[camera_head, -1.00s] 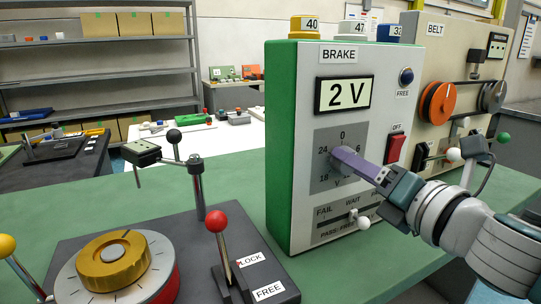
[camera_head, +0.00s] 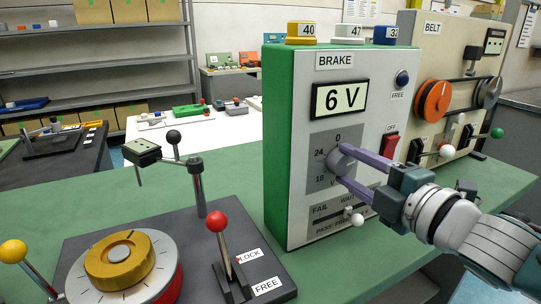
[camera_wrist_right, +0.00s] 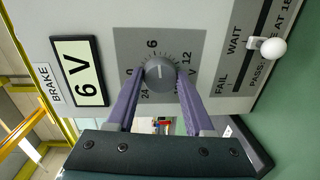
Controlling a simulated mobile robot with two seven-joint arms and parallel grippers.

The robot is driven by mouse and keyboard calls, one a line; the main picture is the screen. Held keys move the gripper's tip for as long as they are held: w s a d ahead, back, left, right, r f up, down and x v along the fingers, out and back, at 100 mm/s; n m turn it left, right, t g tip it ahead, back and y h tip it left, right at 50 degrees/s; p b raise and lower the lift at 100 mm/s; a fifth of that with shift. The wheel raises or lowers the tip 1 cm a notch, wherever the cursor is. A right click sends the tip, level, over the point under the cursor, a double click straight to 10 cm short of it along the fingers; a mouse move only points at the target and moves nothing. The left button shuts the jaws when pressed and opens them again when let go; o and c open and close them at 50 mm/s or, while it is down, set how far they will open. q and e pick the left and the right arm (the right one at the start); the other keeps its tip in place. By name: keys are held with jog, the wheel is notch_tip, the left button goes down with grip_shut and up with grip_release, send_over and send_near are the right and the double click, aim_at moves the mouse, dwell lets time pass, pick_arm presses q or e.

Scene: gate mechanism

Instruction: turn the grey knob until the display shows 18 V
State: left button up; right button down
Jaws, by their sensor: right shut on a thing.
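The grey knob (camera_head: 342,159) sits on the grey dial plate of the BRAKE box, and it also shows in the right wrist view (camera_wrist_right: 160,74). The display (camera_head: 340,97) above it reads 6 V; the same display (camera_wrist_right: 79,72) reads 6 V in the wrist view. My right gripper (camera_head: 350,166) has its two purple fingers on opposite sides of the knob, shut on it. The fingers (camera_wrist_right: 158,92) reach the knob's rim in the wrist view. My left gripper is not in view.
A slider with a white ball (camera_head: 357,219) is just below the knob. A red OFF switch (camera_head: 390,145) is to its right. The BELT box (camera_head: 465,60) stands behind on the right. A red-topped lever (camera_head: 217,222) and yellow dial (camera_head: 120,258) stand at the front left.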

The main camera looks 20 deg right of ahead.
jog(key=m+p, duration=0.1)
jog(key=m, duration=0.2)
jog(key=shift+m, duration=0.3)
jog(key=m, duration=0.3)
jog(key=shift+y, duration=0.3)
jog(key=m, duration=0.3)
jog(key=shift+f+p, duration=0.1)
jog(key=shift+p, duration=0.25)
jog(key=m, duration=0.3)
jog(key=shift+f+m+y, duration=0.1)
jog(key=shift+m+y, duration=0.2)
jog(key=m, duration=0.4)
jog(key=shift+f, duration=0.1)
jog(key=m+b, duration=0.1)
jog(key=m, duration=0.3)
jog(key=shift+t, duration=0.4)
jog(key=m, duration=0.4)
jog(key=shift+a+b, duration=0.1)
jog(key=shift+b, duration=0.3)
jog(key=shift+m, duration=1.2)
